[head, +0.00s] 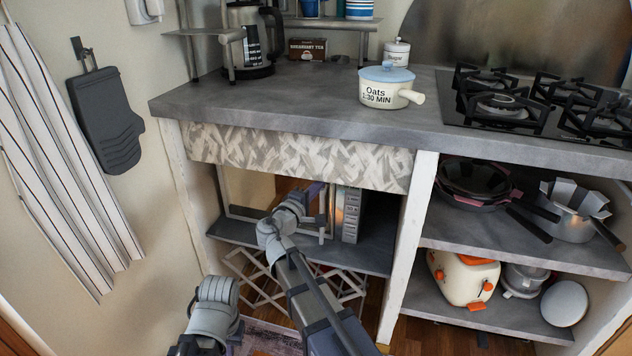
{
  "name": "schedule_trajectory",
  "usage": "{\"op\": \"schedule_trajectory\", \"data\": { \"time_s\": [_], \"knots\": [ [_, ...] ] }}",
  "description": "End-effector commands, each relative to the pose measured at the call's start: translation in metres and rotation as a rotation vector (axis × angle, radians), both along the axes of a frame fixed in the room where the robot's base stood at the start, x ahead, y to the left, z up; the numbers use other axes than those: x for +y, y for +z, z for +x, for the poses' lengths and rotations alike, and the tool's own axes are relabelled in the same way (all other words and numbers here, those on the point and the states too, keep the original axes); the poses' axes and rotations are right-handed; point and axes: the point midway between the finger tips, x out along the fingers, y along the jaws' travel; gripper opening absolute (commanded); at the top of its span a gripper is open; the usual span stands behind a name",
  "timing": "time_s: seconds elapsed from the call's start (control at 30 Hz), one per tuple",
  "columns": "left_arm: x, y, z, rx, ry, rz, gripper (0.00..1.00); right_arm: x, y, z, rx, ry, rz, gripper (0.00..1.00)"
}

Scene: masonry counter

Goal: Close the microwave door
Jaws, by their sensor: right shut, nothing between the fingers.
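The microwave (351,212) stands on the grey shelf under the counter, behind a patterned valance that hides its top. Its silver control panel with buttons faces out at the right. A pale rectangular frame to the left of the panel looks like the microwave door (223,190); how far it stands open is hard to tell. My right arm reaches in from the bottom, and my right gripper (316,192) is shut and empty in front of the microwave, close to the frame's right side. I cannot tell whether it touches. My left gripper is out of view; only part of that arm shows.
The counter (290,105) overhangs the shelf, and a white post (408,240) stands to the right. A white pot (385,88) sits on the counter. A folding rack (250,282) is below the shelf. Pans and a toaster (462,278) fill the right shelves.

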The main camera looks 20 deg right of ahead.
Motion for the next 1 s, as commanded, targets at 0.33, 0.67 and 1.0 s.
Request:
{"op": "schedule_trajectory", "data": {
  "time_s": [0.33, 0.67, 1.0],
  "knots": [
    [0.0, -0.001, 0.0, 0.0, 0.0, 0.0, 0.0, 0.043, -0.001, -0.066, 0.001, 0.005, 0.001, 0.0],
    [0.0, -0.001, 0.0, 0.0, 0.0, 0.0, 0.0, 0.057, -0.001, -0.085, 0.002, 0.001, 0.002, 0.0],
    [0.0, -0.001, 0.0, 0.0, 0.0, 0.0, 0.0, 0.021, -0.054, -0.105, 0.084, -0.116, 0.249, 0.0]
  ]
}}
